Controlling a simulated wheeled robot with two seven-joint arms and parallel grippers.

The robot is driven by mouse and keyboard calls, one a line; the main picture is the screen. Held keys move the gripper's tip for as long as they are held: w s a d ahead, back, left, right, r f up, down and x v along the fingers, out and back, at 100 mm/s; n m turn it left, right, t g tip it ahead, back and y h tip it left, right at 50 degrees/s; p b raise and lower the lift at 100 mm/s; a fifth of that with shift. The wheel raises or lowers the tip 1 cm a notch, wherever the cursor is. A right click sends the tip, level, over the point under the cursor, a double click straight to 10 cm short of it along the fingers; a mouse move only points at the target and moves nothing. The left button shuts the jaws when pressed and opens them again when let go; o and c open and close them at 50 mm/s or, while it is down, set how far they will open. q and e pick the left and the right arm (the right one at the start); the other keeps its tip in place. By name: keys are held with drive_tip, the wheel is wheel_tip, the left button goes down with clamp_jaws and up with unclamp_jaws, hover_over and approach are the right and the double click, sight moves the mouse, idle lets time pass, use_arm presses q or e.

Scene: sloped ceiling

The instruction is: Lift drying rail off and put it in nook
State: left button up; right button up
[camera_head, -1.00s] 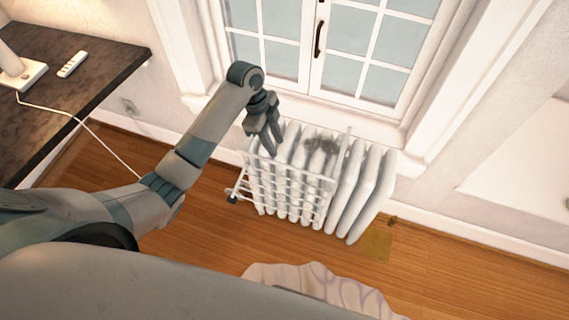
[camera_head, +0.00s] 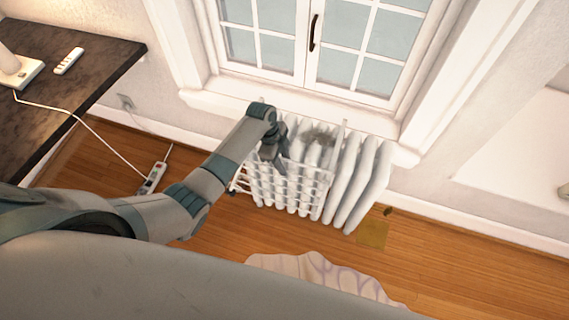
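The white drying rail (camera_head: 291,186), a wire rack, hangs on the front of the white radiator (camera_head: 362,184) below the window. My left gripper (camera_head: 279,163) is at the rail's upper left part, pointing down over its top edge. Its fingers are small and dark here, so I cannot tell whether they are open or shut, or whether they touch the rail. My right gripper is not in view. I cannot pick out the nook with certainty; a pale recess (camera_head: 525,160) shows at the right wall.
A dark table (camera_head: 60,95) with a white lamp base and a remote stands at the left. A white cable runs to a power strip (camera_head: 153,178) on the wooden floor. A patterned cloth (camera_head: 315,275) lies in front. Floor right of the radiator is mostly clear.

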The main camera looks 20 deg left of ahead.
sight(285, 159)
use_arm(q)
drive_tip(key=shift+d+f, duration=0.15)
drive_tip(key=shift+f, duration=0.55)
clamp_jaws()
drive_tip(key=shift+r, duration=0.15)
drive_tip(key=shift+r+p, duration=2.65)
drive_tip(key=shift+p, duration=0.05)
